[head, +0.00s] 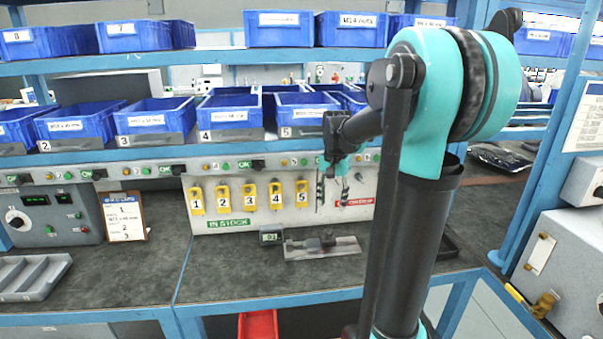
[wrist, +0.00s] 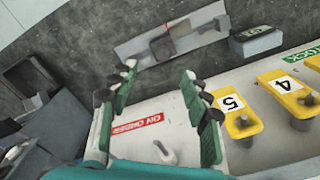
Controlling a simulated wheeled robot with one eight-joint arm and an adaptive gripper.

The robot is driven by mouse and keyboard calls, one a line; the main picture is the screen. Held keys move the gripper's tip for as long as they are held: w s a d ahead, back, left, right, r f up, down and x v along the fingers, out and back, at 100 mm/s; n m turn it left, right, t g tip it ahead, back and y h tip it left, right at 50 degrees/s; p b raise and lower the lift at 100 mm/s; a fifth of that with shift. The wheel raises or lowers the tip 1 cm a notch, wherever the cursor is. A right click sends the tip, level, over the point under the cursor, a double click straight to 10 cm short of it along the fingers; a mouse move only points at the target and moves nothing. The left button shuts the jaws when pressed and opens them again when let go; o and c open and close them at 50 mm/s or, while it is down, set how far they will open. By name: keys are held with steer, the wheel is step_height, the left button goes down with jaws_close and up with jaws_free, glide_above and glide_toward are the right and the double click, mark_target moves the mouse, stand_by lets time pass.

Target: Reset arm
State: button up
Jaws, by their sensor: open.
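My gripper (head: 332,192) is raised in front of the white tag board (head: 290,180) under the blue bins. In the wrist view my gripper (wrist: 157,78) is open, with nothing between its two green and dark fingers. Behind and between the fingers are the red "ON ORDER" label (wrist: 136,128) and a bare pale hook (wrist: 164,153). Yellow tag 5 (wrist: 236,112) and yellow tag 4 (wrist: 288,92) hang to the right of the fingers. In the head view several numbered yellow tags (head: 249,196) hang above the green "IN STOCK" label (head: 229,223).
A flat metal plate with a dark block (head: 322,246) lies on the grey bench, beside a small box (head: 271,236). A clipboard (head: 123,217) leans at left, near a grey tray (head: 30,277). Blue bins (head: 155,116) line the shelves. A blue post (head: 560,150) stands right.

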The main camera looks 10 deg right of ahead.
steer(key=s+a+f+n+t, duration=0.1)
steer(key=s+f+n+t, duration=0.1)
steer(key=s+f, duration=0.5)
steer(key=s+a+f+n+t, duration=0.1)
steer(key=s+f+n, duration=0.4)
steer(key=s, duration=0.8)
step_height(320, 180, down, 2)
steer(key=shift+a+f+t, duration=0.2)
steer(key=shift+t, duration=0.2)
steer(key=shift+a, duration=0.1)
